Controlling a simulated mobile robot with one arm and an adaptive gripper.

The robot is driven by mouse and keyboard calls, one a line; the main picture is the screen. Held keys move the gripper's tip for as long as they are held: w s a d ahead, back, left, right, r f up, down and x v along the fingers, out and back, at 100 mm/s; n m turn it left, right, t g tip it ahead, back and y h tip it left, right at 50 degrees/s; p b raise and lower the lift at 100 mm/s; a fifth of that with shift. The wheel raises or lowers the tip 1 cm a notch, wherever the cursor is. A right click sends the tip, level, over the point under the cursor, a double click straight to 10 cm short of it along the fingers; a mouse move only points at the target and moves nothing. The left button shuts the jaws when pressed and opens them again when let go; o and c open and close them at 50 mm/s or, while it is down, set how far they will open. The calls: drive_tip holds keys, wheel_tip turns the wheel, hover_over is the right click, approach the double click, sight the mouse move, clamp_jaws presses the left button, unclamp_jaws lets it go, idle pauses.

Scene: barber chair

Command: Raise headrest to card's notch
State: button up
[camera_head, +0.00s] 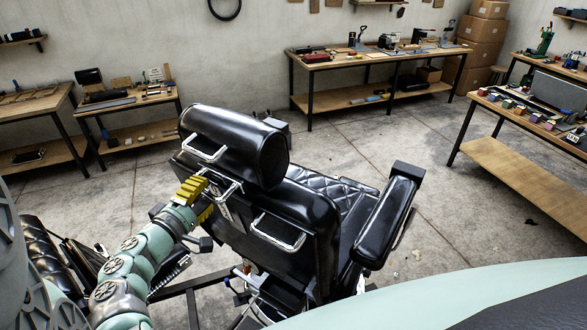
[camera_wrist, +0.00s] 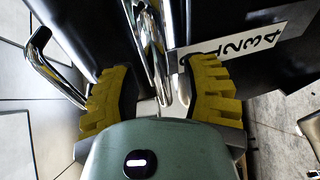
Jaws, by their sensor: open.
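The black padded headrest (camera_head: 245,140) sits above the chair's backrest (camera_head: 300,215), seen from behind, with a chrome handle (camera_head: 203,152) on its rear. That handle also seems to show at the left of the wrist view (camera_wrist: 50,65). A white card (camera_wrist: 245,42) printed 1, 2, 3, 4 lies along the backrest; its notch I cannot make out. My gripper (camera_head: 197,198) is at the gap below the headrest. In the wrist view its yellow fingers (camera_wrist: 162,90) are apart, with chrome bars (camera_wrist: 155,45) between them. I cannot tell whether they touch.
A second chrome handle (camera_head: 278,233) is on the backrest and a padded armrest (camera_head: 388,215) is at its right. Workbenches (camera_head: 375,55) line the walls, with boxes (camera_head: 483,35) in the far corner. The concrete floor (camera_head: 345,145) between is open.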

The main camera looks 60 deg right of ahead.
drive_tip(key=shift+d, duration=0.45)
drive_tip(key=shift+o, duration=0.4)
clamp_jaws()
